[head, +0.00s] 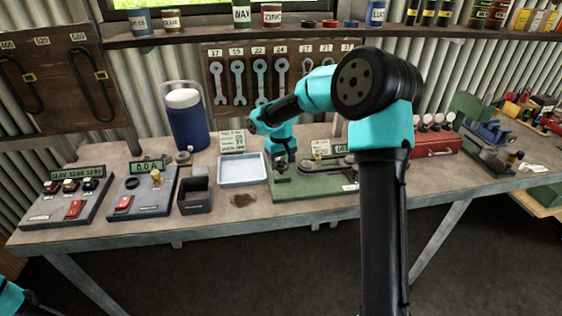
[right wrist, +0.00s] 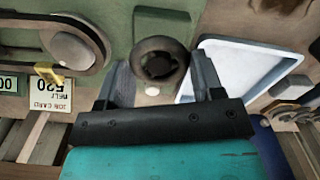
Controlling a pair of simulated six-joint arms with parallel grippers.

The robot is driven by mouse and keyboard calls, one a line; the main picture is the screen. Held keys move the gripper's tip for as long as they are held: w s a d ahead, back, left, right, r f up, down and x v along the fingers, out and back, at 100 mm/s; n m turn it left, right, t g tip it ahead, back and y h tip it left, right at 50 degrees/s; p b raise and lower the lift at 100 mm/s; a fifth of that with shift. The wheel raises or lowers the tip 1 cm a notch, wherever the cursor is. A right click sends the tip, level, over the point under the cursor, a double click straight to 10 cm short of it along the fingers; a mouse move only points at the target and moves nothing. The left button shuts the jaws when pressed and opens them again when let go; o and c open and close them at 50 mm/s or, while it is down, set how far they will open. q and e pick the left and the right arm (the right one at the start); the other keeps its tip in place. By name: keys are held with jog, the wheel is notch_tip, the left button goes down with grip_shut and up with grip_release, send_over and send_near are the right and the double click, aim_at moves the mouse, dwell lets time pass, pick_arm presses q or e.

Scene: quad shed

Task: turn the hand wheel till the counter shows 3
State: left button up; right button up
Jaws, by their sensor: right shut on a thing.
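My right gripper (head: 282,170) reaches down to the left end of a green base plate (head: 310,191) on the bench. In the right wrist view, a dark round hand wheel (right wrist: 160,62) sits between the two fingers of the gripper (right wrist: 163,85), which is shut on it. In the head view the gripper mostly hides the wheel. A small green plate that looks like the counter (head: 321,148) stands behind the base. In the right wrist view its edge (right wrist: 8,85) shows zeros, partly cut off; the full reading cannot be told. Only part of my left arm shows, at the lower left.
A belt drive (head: 335,166) lies right of the wheel. A white tray (head: 242,170) and a dark open box (head: 194,196) stand to the left. A red case (head: 438,141) is further right. Wrenches (head: 237,82) hang behind the gripper.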

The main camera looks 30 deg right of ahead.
aim_at(281, 163)
dwell(0.3)
jog(key=o, duration=0.9)
jog(key=shift+r, duration=0.15)
notch_tip(281, 163, up, 17)
jog(key=shift+r, duration=0.1)
dwell(0.3)
dwell(0.4)
